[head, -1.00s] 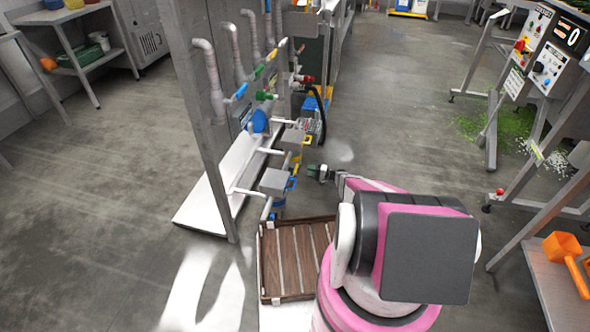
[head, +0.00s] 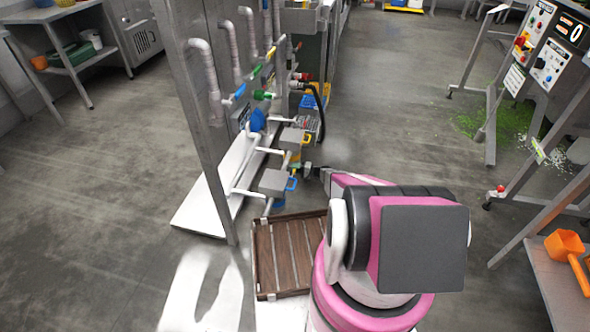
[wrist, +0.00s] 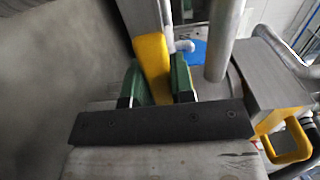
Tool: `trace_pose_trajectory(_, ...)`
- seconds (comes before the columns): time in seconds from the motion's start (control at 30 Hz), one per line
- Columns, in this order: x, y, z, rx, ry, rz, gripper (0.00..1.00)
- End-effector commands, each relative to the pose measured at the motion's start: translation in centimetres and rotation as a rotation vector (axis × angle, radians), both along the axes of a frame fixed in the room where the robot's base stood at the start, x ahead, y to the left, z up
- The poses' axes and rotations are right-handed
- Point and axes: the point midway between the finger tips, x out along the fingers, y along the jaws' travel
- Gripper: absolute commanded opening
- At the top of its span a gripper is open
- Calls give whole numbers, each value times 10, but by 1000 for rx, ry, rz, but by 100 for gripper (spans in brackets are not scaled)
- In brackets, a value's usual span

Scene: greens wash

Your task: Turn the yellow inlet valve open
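A yellow valve handle (wrist: 152,68), a flat bar, shows in the wrist view beside a grey vertical pipe (wrist: 223,45). My gripper (wrist: 158,82) has its two green-tipped fingers on either side of this bar, with its lower end between them. The bar nearly fills the space between the fingers; I cannot tell whether both touch it. In the head view my gripper (head: 307,169) is low at the pipe stand, between two grey boxes, and the handle there is small and partly hidden.
A grey box (head: 274,182) with a yellow loop stands close to my gripper; the loop (wrist: 290,142) also shows in the wrist view. Green handles (head: 262,95) and a blue part (head: 257,120) are higher up.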

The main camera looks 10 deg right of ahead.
Motion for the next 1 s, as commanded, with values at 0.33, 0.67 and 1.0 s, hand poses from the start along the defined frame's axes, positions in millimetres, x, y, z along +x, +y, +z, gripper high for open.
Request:
trace_pose_trajectory(0.33, 0, 0, 2, -10, -23, 0, 0)
trace_pose_trajectory(0.67, -2, 1, 19, -81, -194, 0, 0)
trace_pose_trajectory(1.0, -12, 4, 43, -203, -486, 0, 0)
